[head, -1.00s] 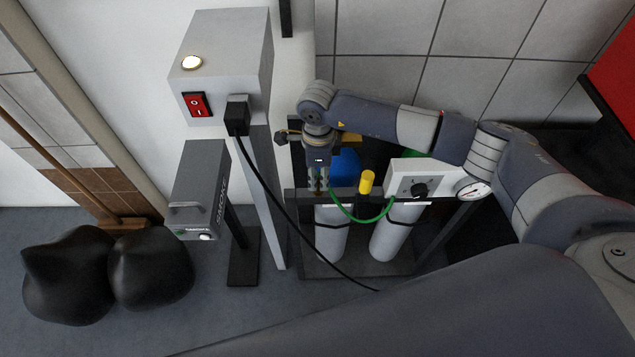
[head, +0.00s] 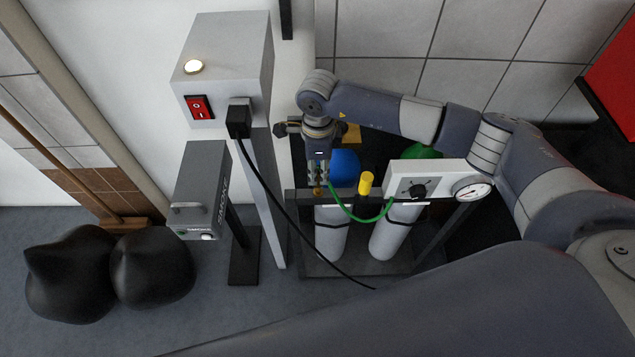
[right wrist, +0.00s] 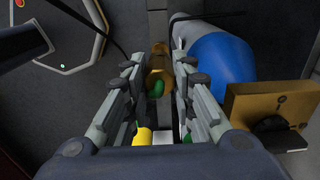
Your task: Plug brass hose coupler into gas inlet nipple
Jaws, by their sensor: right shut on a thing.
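My right gripper (head: 318,186) points down over the cylinder rack. It is shut on the brass hose coupler (head: 318,191), which is small and mostly covered by the fingers in the head view. In the right wrist view, the brass-coloured piece (right wrist: 160,62) shows between the fingertips (right wrist: 160,75), with a bit of green hose (right wrist: 156,89) beside it. The green hose (head: 365,219) loops right from the gripper towards the white gauge box (head: 440,174). I cannot pick out the gas inlet nipple. My left gripper is out of view.
White cylinders (head: 395,236) stand in the dark rack, with a blue cylinder top (head: 345,166) close right of the gripper. A yellow cap (head: 366,182) is nearby. A grey post with a red switch (head: 199,107) and black cable (head: 290,215) stands left. A grey SMOKE box (head: 205,185) is further left.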

